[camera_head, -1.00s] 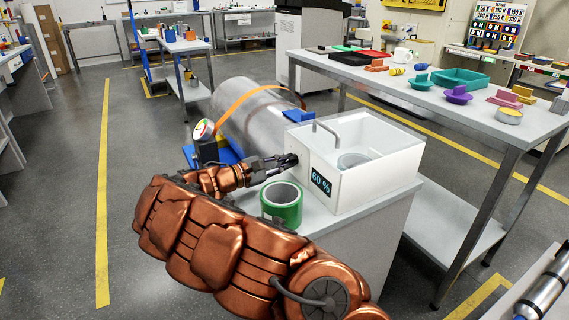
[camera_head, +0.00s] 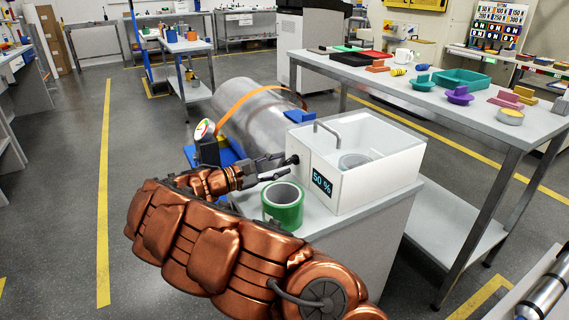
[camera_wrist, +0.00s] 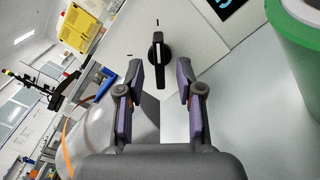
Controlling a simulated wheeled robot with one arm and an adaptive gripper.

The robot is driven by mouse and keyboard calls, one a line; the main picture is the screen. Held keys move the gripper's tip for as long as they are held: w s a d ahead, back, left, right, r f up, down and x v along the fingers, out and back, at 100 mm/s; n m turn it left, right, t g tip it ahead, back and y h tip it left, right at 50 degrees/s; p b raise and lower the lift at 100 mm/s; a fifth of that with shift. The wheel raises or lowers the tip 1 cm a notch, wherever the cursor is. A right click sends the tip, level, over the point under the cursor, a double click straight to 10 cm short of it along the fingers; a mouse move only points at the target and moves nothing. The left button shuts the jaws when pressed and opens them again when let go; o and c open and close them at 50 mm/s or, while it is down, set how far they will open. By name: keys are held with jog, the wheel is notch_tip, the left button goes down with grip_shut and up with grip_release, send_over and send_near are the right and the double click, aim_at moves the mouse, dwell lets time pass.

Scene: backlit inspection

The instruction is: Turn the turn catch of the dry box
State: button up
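The dry box (camera_head: 376,180) is a white box with an open top view of its inside, standing on a grey-white bench. Its front carries a small display (camera_head: 321,181) reading 50 %. The turn catch (camera_wrist: 157,55) is a black elongated knob on the white front. In the wrist view its long axis runs up and down, in line with the upper of two dark tick marks. In the head view it is a small dark spot (camera_head: 294,159). My gripper (camera_wrist: 167,80) is open and empty. Its purple-padded fingers stand left and right of the catch's lower end, apart from it.
A green tape roll (camera_head: 283,206) stands close to my gripper on the bench; it also shows in the wrist view (camera_wrist: 292,45). A large metal cylinder (camera_head: 255,122) with an orange strap lies behind. A table (camera_head: 420,95) with trays is at right.

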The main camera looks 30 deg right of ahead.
jog(key=a, duration=0.6)
jog(key=w+a, duration=0.1)
jog(key=a, duration=0.2)
jog(key=shift+a, duration=0.3)
jog(key=s+d+r+m+g+y+p, duration=0.2)
jog(key=s+d+r+m+y+p, duration=0.15)
jog(key=s+r+p, duration=0.5)
jog(key=s+d+r+m+g+y+p, duration=0.25)
jog(key=s+d+r+y+p, duration=0.2)
jog(key=s+r, duration=0.55)
jog(key=s+a+r+m+t+y+p, duration=0.1)
jog(key=s+a+r+t+y+p, duration=0.1)
jog(key=s+a+y+p, duration=0.3)
jog(key=s+a+r+t+y+p, duration=0.2)
jog(key=s+a+y+p, duration=0.3)
jog(key=s+a+p, duration=0.6)
jog(key=s+a, duration=0.3)
jog(key=s, duration=0.1)
jog(key=shift+a+r+m, duration=0.15)
jog(key=shift+a+m, duration=0.15)
jog(key=shift+m, duration=0.1)
jog(key=shift+s, duration=0.1)
